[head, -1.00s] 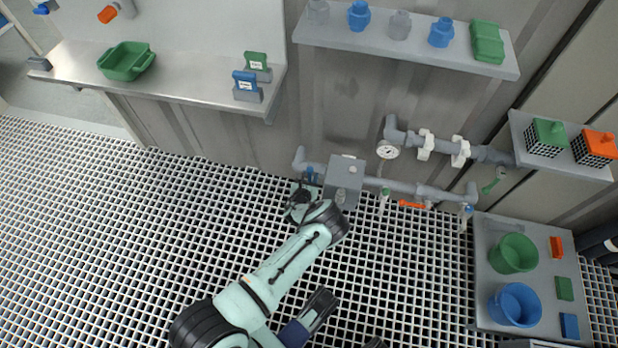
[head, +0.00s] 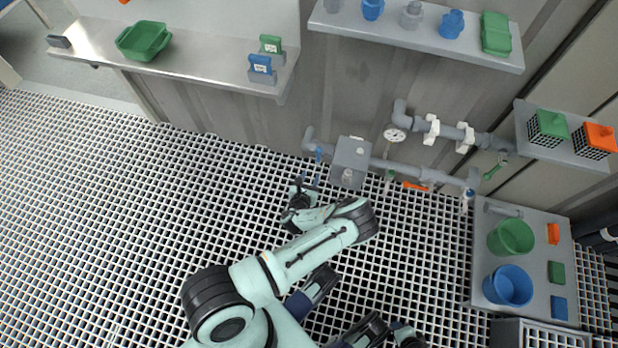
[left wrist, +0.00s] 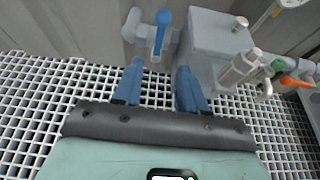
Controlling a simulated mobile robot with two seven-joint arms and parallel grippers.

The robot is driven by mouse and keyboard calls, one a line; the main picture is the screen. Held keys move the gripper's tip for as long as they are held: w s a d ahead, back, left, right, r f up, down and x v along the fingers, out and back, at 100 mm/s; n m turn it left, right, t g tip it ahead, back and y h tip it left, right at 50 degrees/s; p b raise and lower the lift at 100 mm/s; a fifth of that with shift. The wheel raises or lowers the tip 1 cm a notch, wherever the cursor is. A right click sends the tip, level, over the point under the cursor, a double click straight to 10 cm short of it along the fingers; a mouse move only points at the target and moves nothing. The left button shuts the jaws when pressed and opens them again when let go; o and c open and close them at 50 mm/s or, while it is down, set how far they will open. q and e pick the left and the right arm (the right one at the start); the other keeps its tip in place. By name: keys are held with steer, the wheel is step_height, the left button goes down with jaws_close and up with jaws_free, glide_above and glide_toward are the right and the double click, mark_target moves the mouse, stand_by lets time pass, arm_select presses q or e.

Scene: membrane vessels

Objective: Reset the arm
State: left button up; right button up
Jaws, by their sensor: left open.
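My left gripper (head: 310,180) is open and empty above the grating floor, just in front of the wall piping. In the left wrist view its two blue fingers (left wrist: 160,68) stand apart, with floor grating visible between them. A blue valve handle (left wrist: 161,32) on the grey pipe is beyond the fingertips and apart from them; it also shows in the head view (head: 318,153). The grey box (head: 351,158) on the pipe is to the right of the gripper. My left arm reaches up from the bottom of the head view. I cannot make out my right gripper.
A steel bench (head: 200,68) and a shelf (head: 420,40) line the wall. A pressure gauge (head: 394,135) and an orange valve handle (head: 415,186) are on the piping. A grey table (head: 482,255) with green and blue buckets is at right. The grating floor at left is clear.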

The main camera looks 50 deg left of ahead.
stand_by(0.5)
